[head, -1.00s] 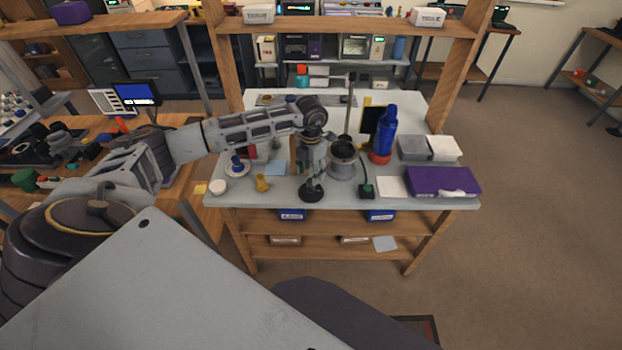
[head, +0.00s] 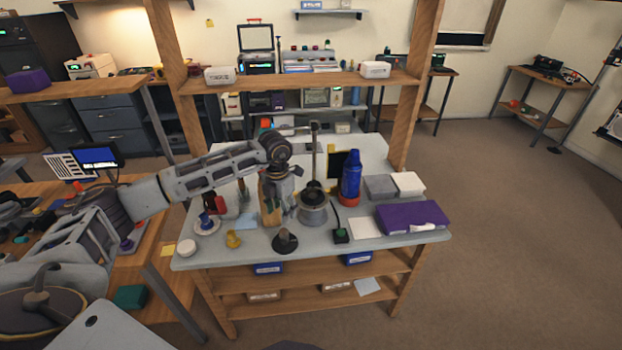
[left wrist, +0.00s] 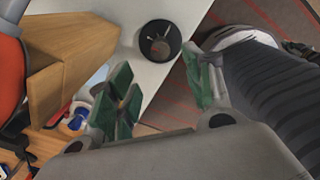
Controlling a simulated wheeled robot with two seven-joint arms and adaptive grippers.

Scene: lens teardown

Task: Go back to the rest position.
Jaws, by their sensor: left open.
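My left arm reaches in from the left over the grey workbench (head: 205,262). My left gripper (head: 277,190) hangs down from the wrist beside a tan wooden block (head: 269,211); its fingertips are hard to make out there. In the left wrist view its green-padded fingers (left wrist: 163,92) are apart with nothing between them. A dark round stand (head: 285,241) is on the bench in front; a dark round piece (left wrist: 160,41) shows beyond the fingers in the wrist view. A wooden block (left wrist: 75,62) is close at the left there. My right gripper is not in view.
A metal pot (head: 312,208), a blue bottle (head: 351,176), grey and white boxes (head: 379,187) and a purple case (head: 410,216) stand to the right. A yellow piece (head: 233,240) and a white saucer (head: 207,226) lie left. A wooden overhead shelf (head: 300,80) spans the bench. Floor is clear at right.

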